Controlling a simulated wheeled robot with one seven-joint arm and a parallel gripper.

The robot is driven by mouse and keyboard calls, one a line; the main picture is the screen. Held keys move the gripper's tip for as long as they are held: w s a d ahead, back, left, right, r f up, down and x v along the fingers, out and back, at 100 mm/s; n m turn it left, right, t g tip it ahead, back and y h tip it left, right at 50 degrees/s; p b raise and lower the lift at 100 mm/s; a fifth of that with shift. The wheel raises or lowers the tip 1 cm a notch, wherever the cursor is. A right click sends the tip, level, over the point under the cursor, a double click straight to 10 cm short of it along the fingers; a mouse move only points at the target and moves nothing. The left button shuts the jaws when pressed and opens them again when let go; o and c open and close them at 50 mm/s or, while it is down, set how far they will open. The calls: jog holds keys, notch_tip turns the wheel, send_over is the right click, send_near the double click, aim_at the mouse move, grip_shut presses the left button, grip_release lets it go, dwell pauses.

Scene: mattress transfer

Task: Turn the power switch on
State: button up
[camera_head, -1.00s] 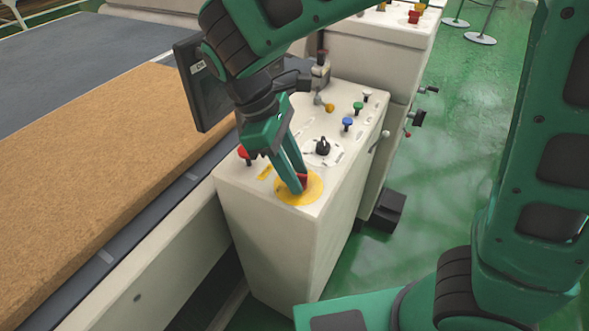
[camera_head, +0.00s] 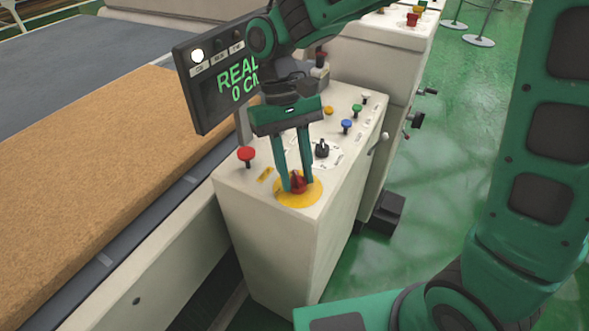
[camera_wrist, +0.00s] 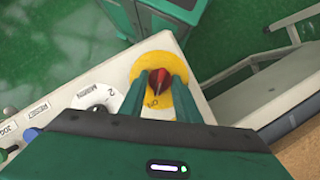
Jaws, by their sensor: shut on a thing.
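The power switch (camera_head: 298,183) is a red rotary knob on a yellow round plate (camera_head: 297,199) at the near end of the white control cabinet. My gripper (camera_head: 298,186) reaches down from above with its two green fingers on either side of the red knob, shut on it. In the wrist view the red knob (camera_wrist: 158,82) sits between the fingertips, and part of the lettering on the yellow plate (camera_wrist: 150,66) is hidden. The display (camera_head: 225,75) is lit, with green text reading "REA…" and "0 C…", partly covered by my arm, and a bright white lamp at its upper left.
A brown mattress (camera_head: 120,150) lies on the left. The green floor (camera_head: 455,130) is open at right.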

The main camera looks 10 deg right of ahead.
jog(key=shift+w+d+m+y, duration=0.15)
jog(key=shift+m+y, duration=0.15)
jog(key=shift+m, duration=0.6)
jog(key=o, duration=1)
jog(key=v, duration=1)
jog(key=shift+w+r, duration=0.15)
jog(key=shift+r, duration=0.1)
